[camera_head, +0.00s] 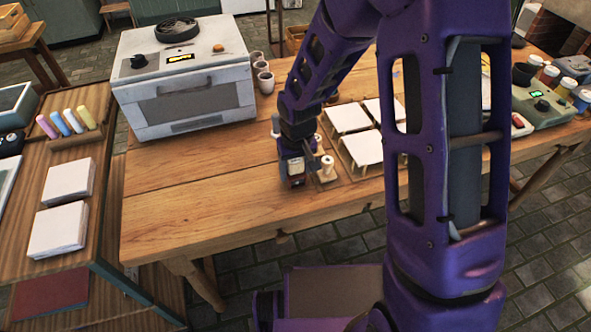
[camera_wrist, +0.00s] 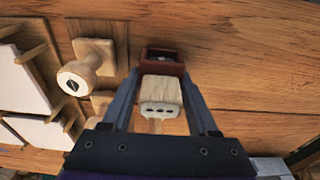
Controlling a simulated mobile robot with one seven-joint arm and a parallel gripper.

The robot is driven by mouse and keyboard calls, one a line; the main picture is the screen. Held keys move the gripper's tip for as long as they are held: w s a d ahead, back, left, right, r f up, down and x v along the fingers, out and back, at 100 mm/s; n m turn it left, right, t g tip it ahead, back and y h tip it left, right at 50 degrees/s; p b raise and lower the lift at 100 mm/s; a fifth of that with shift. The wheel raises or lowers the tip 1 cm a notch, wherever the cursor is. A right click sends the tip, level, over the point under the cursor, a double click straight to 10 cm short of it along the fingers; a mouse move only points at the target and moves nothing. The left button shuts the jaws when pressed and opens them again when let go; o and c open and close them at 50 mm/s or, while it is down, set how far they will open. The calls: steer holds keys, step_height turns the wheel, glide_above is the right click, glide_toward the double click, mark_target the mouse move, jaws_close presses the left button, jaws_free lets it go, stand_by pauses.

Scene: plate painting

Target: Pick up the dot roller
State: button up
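My gripper (camera_wrist: 160,76) points down at the wooden table, with one finger on each side of a pale block-like piece (camera_wrist: 160,90). This piece has a white end with dark dots and a short tan handle toward the camera. It may be the dot roller, but I cannot be sure. A dark red holder (camera_wrist: 162,56) shows just beyond it. I cannot tell whether the fingers touch the piece. In the head view my gripper (camera_head: 295,170) is low at the table, and its fingertips are partly hidden.
A spool-shaped wooden tool (camera_wrist: 80,82) on a wooden base stands close to the left finger; it also shows in the head view (camera_head: 327,166). White tiles on small stands (camera_head: 362,150) lie to the right. A white oven (camera_head: 185,85) stands behind left. The table's left front is clear.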

steer(key=c, duration=0.8)
step_height(320, 180, up, 10)
steer(key=shift+p, duration=0.95)
steer(key=shift+c, duration=0.2)
steer(key=o, duration=0.8)
steer(key=c, duration=0.4)
steer(key=shift+c, duration=0.2)
